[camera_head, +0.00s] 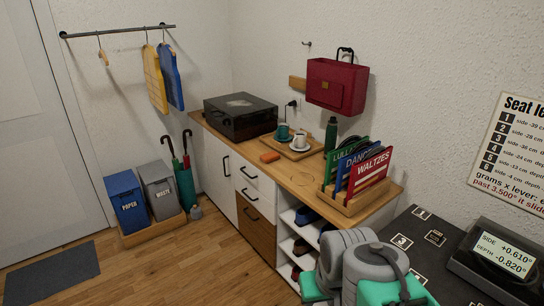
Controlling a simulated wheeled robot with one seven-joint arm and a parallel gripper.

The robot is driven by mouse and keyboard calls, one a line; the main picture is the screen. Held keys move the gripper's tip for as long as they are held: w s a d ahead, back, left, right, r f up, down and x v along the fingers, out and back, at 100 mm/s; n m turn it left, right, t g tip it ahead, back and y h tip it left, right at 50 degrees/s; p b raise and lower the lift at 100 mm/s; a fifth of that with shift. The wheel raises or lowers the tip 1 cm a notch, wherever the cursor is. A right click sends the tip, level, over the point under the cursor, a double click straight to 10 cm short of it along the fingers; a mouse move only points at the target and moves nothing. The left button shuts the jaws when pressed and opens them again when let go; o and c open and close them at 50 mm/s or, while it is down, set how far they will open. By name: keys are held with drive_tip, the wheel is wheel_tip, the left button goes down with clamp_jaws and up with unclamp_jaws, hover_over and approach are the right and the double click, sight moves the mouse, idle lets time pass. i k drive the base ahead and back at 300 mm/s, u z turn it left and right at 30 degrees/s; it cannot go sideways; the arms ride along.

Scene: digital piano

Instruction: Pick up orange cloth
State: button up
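A small orange cloth (270,157), folded into a flat pad, lies on the wooden top of the white cabinet (222,168). It is near the front edge, left of the tray with cups and in front of the black case. Nothing covers it. Grey and teal rounded links of my arm show at the bottom right, well apart from the cloth. The fingers of my gripper are not visible.
Behind the cloth stand a black case (240,115) and a tray (309,151) with two cups. A green bottle (331,134) and a songbook rack (357,204) stand to the right. A display unit (503,257) sits at right. The floor (185,262) before the cabinet is clear.

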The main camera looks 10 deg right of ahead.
sight(267, 158)
drive_tip(key=u, duration=0.5)
drive_tip(key=i, duration=2.05)
drive_tip(key=u, duration=0.35)
drive_tip(key=i, duration=1.7)
drive_tip(key=z, duration=0.25)
